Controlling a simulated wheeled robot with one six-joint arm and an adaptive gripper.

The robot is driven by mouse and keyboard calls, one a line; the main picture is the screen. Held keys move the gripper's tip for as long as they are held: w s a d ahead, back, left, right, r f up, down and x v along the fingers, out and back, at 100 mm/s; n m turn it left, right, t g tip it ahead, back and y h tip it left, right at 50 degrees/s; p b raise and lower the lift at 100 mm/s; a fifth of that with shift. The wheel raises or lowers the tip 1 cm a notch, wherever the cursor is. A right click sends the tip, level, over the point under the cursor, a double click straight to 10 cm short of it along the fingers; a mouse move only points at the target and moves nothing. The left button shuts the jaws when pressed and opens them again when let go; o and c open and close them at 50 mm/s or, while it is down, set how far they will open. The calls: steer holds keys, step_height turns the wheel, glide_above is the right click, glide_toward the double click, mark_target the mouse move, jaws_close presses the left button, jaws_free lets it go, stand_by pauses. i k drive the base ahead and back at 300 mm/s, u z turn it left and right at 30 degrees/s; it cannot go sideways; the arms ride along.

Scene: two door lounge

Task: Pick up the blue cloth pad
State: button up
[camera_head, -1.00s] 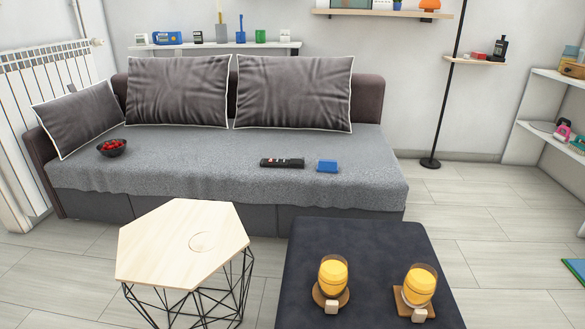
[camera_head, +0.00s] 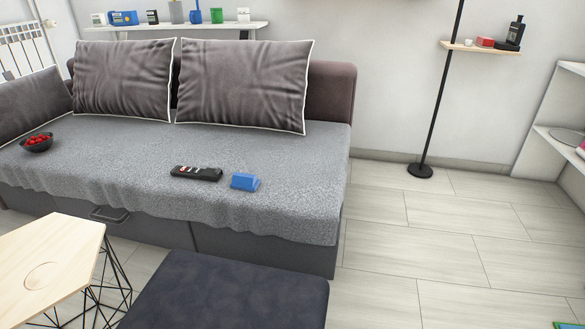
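A small blue block-like thing (camera_head: 245,182), which looks like the blue cloth pad, lies on the grey sofa seat (camera_head: 300,160) near its front edge. It is right of a black remote-like object (camera_head: 196,173), with a small gap between them. Nothing covers the pad. My gripper is not in view.
A dark ottoman (camera_head: 230,290) stands in front of the sofa, and a wooden-topped table (camera_head: 50,250) with wire legs stands at the left. A lamp pole (camera_head: 440,100) stands at the back.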

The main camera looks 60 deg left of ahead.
mark_target(244, 182)
steer(key=i, duration=1.65)
steer(key=u, duration=2.1)
steer(key=i, duration=1.65)
steer(key=u, duration=1.8)
steer(key=i, duration=0.5)
steer(key=z, duration=0.05)
